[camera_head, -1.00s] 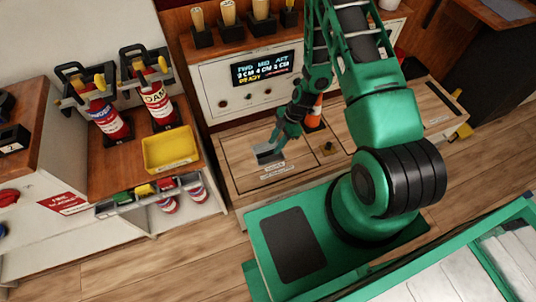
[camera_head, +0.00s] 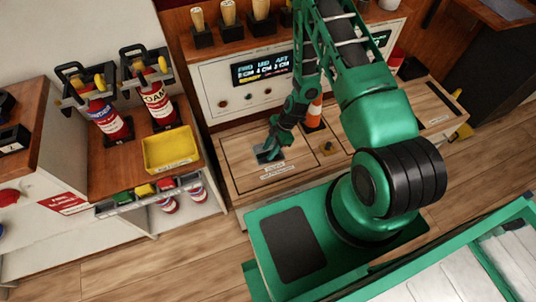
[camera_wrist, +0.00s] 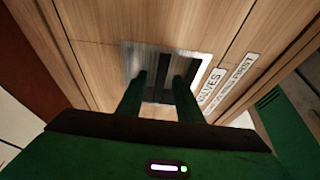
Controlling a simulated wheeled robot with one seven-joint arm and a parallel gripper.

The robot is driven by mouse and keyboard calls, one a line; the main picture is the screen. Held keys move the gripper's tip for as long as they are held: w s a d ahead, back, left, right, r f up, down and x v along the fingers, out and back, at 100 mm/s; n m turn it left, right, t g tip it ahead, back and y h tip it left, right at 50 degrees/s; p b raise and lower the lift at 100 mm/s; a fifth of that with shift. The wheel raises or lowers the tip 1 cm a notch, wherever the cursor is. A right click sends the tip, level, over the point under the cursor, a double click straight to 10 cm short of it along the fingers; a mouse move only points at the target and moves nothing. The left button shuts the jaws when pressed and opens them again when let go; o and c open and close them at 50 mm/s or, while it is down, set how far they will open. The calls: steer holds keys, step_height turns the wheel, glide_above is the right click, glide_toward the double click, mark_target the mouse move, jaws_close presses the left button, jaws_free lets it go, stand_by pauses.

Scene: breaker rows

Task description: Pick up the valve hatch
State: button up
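The valve hatch (camera_head: 240,155) is a pale wooden panel in the top of the low bench, with a label at its front edge. In the wrist view the hatch (camera_wrist: 100,65) has a square metal plate (camera_wrist: 130,62) with a dark recess and a narrow bar across it. My gripper (camera_head: 268,150) is low over this plate. In the wrist view my gripper (camera_wrist: 160,80) is open, its two fingers apart and pointing into the recess, one on each side of the bar. Whether the fingertips touch the bar I cannot tell.
An orange cone (camera_head: 313,112) and a small brass-coloured fitting (camera_head: 326,148) stand on the bench right of the hatch. A panel with a display (camera_head: 262,68) rises behind. A yellow tray (camera_head: 170,150) and two extinguishers stand on the left cabinet.

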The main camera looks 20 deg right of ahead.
steer(key=shift+f, duration=0.2)
steer(key=shift+c, duration=0.6)
jaws_close()
steer(key=shift+w, duration=0.1)
stand_by(0.9)
